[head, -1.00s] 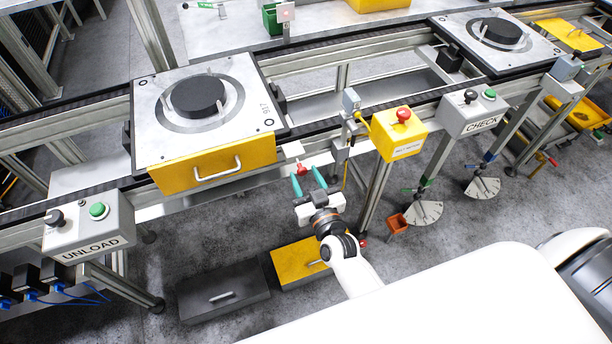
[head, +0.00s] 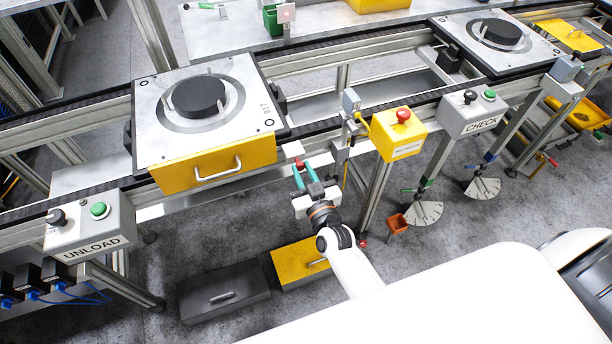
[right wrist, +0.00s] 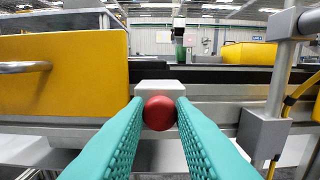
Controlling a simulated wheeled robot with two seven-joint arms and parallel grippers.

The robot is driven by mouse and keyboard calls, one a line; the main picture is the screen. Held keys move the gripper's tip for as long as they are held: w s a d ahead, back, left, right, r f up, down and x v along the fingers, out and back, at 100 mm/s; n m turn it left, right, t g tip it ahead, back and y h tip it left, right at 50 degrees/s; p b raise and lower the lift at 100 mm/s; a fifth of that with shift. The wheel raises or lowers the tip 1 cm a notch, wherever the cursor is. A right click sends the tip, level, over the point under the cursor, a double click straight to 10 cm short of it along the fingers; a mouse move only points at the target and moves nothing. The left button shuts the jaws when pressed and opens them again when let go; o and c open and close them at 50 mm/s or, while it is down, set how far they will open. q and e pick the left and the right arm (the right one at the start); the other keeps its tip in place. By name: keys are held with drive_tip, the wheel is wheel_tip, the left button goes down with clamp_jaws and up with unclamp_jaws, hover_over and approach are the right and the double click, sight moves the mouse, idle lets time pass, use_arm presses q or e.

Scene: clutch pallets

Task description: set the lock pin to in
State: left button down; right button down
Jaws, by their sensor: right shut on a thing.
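The lock pin shows as a round red knob (head: 299,162) at the front of a white block (head: 293,149) on the conveyor's front rail, right of the yellow drawer. In the right wrist view the red knob (right wrist: 160,113) sits close in front of the white block (right wrist: 159,87). My right gripper (head: 304,167) has its teal fingers shut on the knob, one on each side. In the right wrist view its fingertips (right wrist: 160,108) touch the knob's sides. The pin's shaft is hidden behind the knob. My left gripper is not in view.
A pallet with a yellow drawer (head: 219,169) stands on the conveyor at left. A yellow box with a red button (head: 401,138) and a sensor post (head: 344,140) are just right of the gripper. An UNLOAD box (head: 88,226) is at left. Grey and yellow boxes lie on the floor below.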

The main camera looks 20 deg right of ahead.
drive_tip(key=shift+r, duration=0.1)
drive_tip(key=c, duration=1.4)
unclamp_jaws()
drive_tip(key=shift+w, duration=0.1)
drive_tip(key=shift+o, duration=0.8)
drive_tip(key=shift+w, duration=0.15)
drive_tip(key=s+b, duration=0.1)
drive_tip(key=s, duration=1.1)
drive_tip(key=shift+b, duration=0.35)
